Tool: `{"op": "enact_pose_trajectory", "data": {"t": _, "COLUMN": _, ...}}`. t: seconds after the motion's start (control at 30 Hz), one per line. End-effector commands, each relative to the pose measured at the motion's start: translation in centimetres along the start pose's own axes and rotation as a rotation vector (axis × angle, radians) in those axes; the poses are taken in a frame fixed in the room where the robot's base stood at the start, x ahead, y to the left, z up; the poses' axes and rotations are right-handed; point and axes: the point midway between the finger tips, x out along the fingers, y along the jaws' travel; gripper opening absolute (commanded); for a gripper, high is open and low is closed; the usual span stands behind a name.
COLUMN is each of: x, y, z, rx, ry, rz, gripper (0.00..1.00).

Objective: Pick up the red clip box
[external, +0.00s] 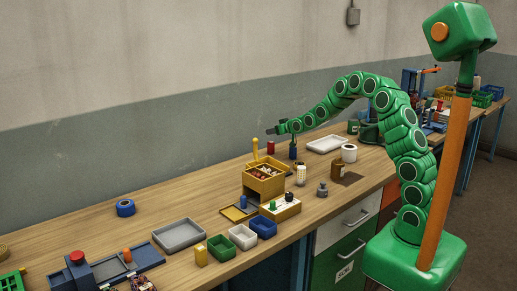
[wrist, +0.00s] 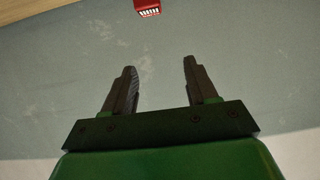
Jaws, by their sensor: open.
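In the wrist view a small red box with a row of white marks on its face, which looks like the red clip box (wrist: 147,7), shows at the top edge, partly cut off. In the external view a small red upright thing (external: 271,148), likely the same box, stands on the table near the wall. My gripper (external: 273,130) is above it, apart from it, and points left. In the wrist view my gripper (wrist: 160,63) has its two fingers wide apart, with only wall between them.
A yellow post (external: 255,149) stands left of the red thing, behind a yellow box (external: 263,186) with small items. A blue bottle-like thing (external: 293,152) is close on the right, under my arm. A white tray (external: 326,144) lies further right. Table left of the yellow box is mostly free.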

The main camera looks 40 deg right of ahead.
Motion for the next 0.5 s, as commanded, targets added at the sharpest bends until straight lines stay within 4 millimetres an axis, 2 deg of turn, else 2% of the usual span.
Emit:
{"op": "enact_pose_trajectory", "data": {"t": 0.33, "x": 1.2, "y": 0.0, "z": 2.8, "rx": 0.0, "ry": 0.0, "rz": 0.0, "gripper": 0.57}}
{"op": "enact_pose_trajectory", "data": {"t": 0.5, "x": 1.5, "y": 0.0, "z": 3.5, "rx": 0.0, "ry": 0.0, "rz": 0.0, "gripper": 0.57}}
